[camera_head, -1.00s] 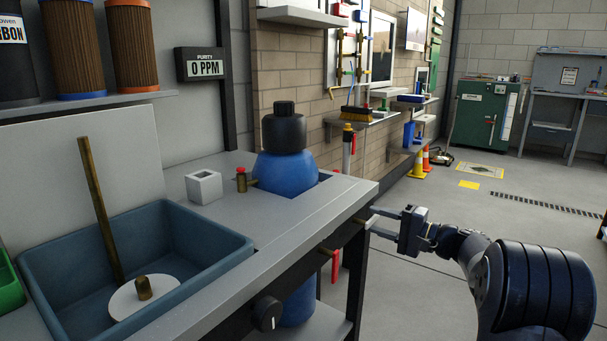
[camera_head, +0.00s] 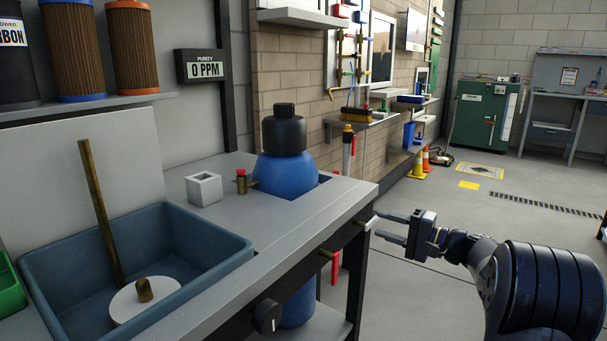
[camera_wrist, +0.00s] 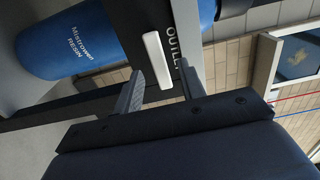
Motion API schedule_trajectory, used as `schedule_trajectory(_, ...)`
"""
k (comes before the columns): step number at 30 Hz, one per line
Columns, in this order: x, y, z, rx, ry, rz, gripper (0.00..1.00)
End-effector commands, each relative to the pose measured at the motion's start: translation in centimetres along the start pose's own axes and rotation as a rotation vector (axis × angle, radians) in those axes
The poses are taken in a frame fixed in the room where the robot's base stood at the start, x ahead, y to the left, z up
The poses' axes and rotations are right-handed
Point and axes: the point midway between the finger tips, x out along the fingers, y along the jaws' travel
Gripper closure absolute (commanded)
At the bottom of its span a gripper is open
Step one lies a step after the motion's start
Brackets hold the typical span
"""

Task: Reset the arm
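My gripper (camera_head: 377,226) is open and empty in the head view, just right of the bench's front corner. Its two fingers point left toward a white lever handle (camera_head: 371,222) on the front of the bench. In the wrist view, the white handle (camera_wrist: 157,60) shows between the two finger tips (camera_wrist: 160,72), with a visible gap on each side. A dark panel lettered "OUTLE", its end hidden, lies beside the handle. Whether the handle is beyond the tips or level with them is hard to tell.
The bench (camera_head: 300,225) carries a blue basin (camera_head: 195,275), a white hollow cube (camera_head: 204,190) and a blue tank with a black cap (camera_head: 285,165). A brass stub (camera_head: 327,254) sticks out of the bench front. The floor (camera_head: 440,200) behind my arm is open.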

Motion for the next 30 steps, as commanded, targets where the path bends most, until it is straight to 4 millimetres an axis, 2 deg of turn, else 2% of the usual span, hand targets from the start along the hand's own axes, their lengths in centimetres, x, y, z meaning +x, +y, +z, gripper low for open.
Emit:
schedule_trajectory(3, 2.6, 0.3, 0.1, -0.001, -0.003, -0.001, 0.62)
schedule_trajectory(5, 2.2, -0.4, 0.0, 0.053, 0.002, 0.001, 0.62)
schedule_trajectory(16, 2.2, 0.6, 0.1, 0.297, 0.001, 0.000, 0.62)
schedule_trajectory(30, 2.2, 1.0, 0.2, 0.343, 0.001, 0.000, 0.62)
